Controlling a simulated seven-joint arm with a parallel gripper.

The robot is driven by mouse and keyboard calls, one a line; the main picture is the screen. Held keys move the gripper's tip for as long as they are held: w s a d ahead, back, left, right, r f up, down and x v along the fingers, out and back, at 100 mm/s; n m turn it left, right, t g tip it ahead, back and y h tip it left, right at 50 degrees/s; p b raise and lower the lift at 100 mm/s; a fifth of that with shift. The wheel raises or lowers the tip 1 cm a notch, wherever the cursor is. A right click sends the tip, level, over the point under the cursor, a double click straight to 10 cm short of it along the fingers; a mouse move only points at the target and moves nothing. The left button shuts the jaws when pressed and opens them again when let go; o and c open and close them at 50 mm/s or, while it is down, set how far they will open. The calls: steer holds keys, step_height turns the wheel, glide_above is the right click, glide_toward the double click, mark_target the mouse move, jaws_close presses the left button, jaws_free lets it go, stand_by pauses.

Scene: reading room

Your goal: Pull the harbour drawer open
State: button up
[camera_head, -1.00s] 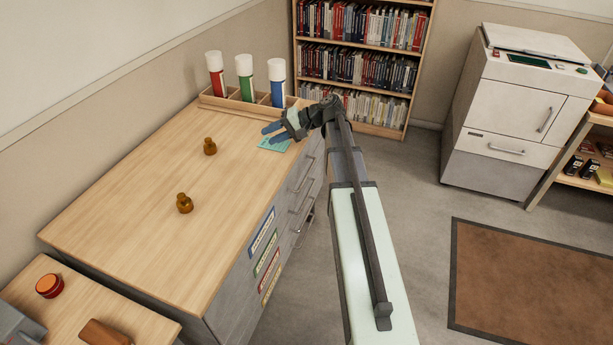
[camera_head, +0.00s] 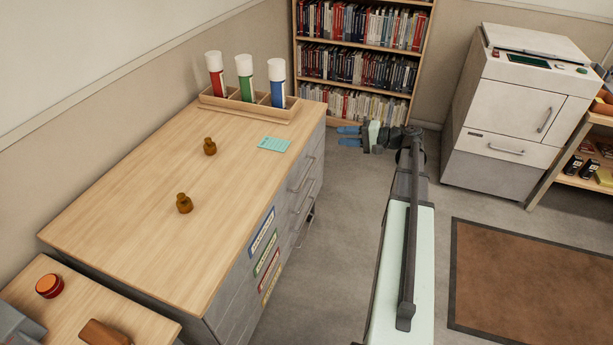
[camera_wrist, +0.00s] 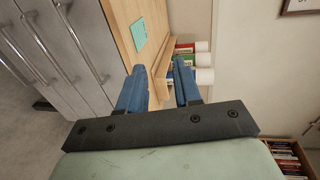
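The drawer cabinet (camera_head: 232,318) has grey drawer fronts with bar handles. Its upper handle (camera_head: 301,176) shows in the head view, and several handles, such as this bar handle (camera_wrist: 85,42), show at the left of the wrist view. Blue (camera_head: 262,230), green (camera_head: 267,262) and red (camera_head: 270,270) labels and a yellow one sit on the front; their words are too small to read, so I cannot tell which drawer is harbour. My gripper (camera_head: 344,135) is open and empty, out to the right of the cabinet's far end. Its blue fingers (camera_wrist: 160,85) stand apart in the wrist view, touching nothing.
On the wooden top stand two brown knobbed objects (camera_head: 210,147), a teal card (camera_head: 274,144) and a rack (camera_head: 226,106) with red, green and blue tubes. A bookshelf (camera_head: 408,112) stands behind. The floor (camera_head: 330,250) right of the cabinet is clear. A copier (camera_head: 510,115) stands farther right.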

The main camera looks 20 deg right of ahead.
glide_toward(307, 174)
steer(key=f+v, duration=0.1)
steer(key=v, duration=0.2)
steer(key=x, duration=1.3)
steer(key=shift+a+r, duration=0.1)
steer(key=shift+r, duration=0.1)
jaws_close()
